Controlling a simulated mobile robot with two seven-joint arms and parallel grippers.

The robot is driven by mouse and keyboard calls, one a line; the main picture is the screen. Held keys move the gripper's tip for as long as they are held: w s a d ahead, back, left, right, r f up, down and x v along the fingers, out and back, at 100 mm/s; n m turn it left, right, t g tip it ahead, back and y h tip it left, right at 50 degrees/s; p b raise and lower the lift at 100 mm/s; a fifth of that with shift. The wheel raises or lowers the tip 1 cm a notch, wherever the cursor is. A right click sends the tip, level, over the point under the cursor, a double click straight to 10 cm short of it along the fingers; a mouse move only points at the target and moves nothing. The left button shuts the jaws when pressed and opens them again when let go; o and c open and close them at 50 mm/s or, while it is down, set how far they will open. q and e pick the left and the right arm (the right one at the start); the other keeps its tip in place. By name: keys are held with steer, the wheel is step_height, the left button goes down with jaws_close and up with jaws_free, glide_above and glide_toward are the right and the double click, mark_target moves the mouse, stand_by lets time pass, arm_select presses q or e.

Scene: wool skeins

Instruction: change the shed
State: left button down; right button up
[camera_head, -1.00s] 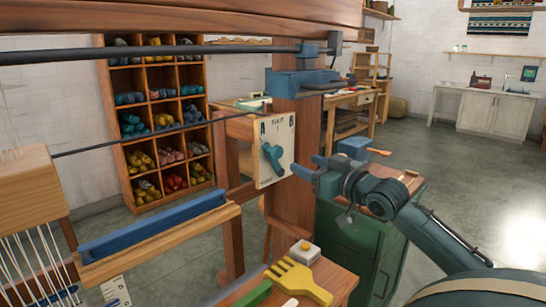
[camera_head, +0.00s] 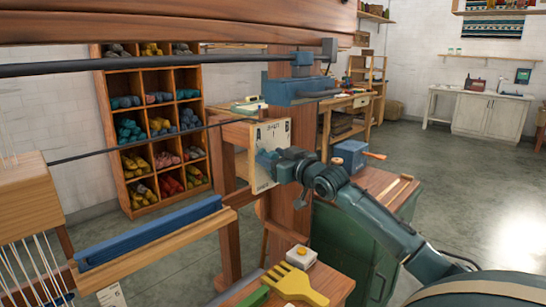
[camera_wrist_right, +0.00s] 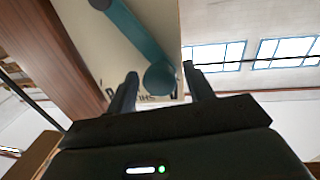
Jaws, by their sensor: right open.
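The shed-shift plate (camera_head: 262,180) is a pale panel on the loom's upright, marked A and B at its top. Its teal lever (camera_wrist_right: 130,32) shows in the right wrist view, slanting up left from a round end near the printed lettering. In the head view my gripper mostly hides the lever. My right gripper (camera_head: 271,162) is open in front of the plate. In the right wrist view its two fingers (camera_wrist_right: 159,74) stand on either side of the lever's round end; contact cannot be told. My left gripper is not in view.
The loom's wooden post (camera_head: 283,215) stands right behind the plate, with a blue block (camera_head: 295,90) above. A yellow comb (camera_head: 295,285) lies on the bench below. A green cabinet (camera_head: 345,240) stands under my right forearm. Wool shelves (camera_head: 125,147) are behind.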

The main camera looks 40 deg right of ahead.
steer(key=shift+w, duration=0.15)
jaws_close()
stand_by(0.6)
